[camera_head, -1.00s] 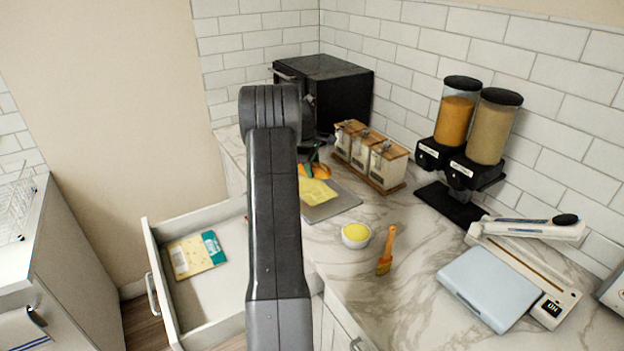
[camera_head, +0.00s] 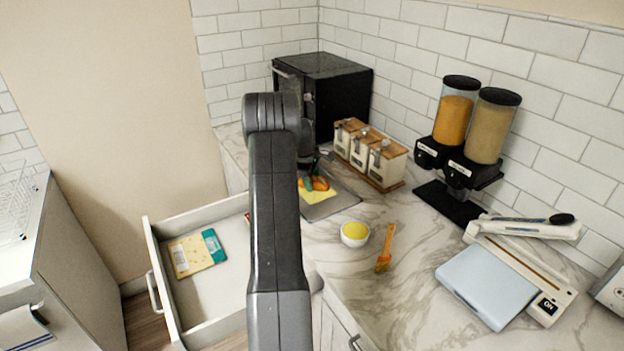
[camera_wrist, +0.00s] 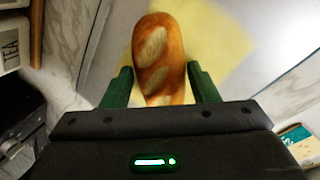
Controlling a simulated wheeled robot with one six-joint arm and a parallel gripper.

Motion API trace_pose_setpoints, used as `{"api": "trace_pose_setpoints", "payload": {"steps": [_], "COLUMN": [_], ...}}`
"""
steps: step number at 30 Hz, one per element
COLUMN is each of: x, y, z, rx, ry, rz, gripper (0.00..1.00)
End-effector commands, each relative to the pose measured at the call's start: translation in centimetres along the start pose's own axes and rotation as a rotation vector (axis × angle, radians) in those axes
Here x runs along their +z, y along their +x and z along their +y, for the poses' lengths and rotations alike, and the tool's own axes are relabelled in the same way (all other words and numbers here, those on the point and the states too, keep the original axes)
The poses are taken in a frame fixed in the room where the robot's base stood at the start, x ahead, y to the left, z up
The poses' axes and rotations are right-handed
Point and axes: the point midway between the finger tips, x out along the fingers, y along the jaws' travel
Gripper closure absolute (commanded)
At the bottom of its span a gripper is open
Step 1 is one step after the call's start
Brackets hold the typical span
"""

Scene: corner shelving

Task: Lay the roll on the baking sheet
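The roll (camera_head: 320,184) is golden brown with pale scores. It also shows in the wrist view (camera_wrist: 158,60), lying lengthwise between the green fingers of my gripper (camera_wrist: 160,88). The sheet also fills much of the wrist view (camera_wrist: 270,40). The roll is over the yellow piece, low down; I cannot tell whether it touches. My arm hides the sheet's left part.
A black oven (camera_head: 335,85) stands behind, with a rack of canisters (camera_head: 370,155) right of the sheet. A bowl (camera_head: 355,233) and a brush (camera_head: 386,248) lie nearer. An open drawer (camera_head: 210,280) juts out at left.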

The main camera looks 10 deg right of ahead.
Motion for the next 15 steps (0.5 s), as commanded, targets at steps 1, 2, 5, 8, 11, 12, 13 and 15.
{"api": "trace_pose_setpoints", "payload": {"steps": [1, 2, 5, 8, 11, 12, 13, 15], "x": [0.0, 0.0, 0.0, 0.0, 0.0, 0.0, -0.1, -0.1], "y": [0.1, 0.1, 0.1, 0.0, -0.5, -1.0, -1.5, -2.6], "z": [-0.1, -0.2, -0.2, -0.1, -0.1, -0.1, 0.0, 0.0], "rx": [-0.004, -0.004, -0.005, -0.005, -0.003, -0.002, -0.001, -0.001], "ry": [-0.001, -0.001, -0.001, -0.001, 0.000, 0.000, 0.000, 0.000], "rz": [-0.001, -0.001, -0.001, -0.001, -0.001, 0.000, 0.001, 0.001], "gripper": [0.44, 0.44, 0.44, 0.44, 0.44, 0.44, 0.44, 0.44]}}
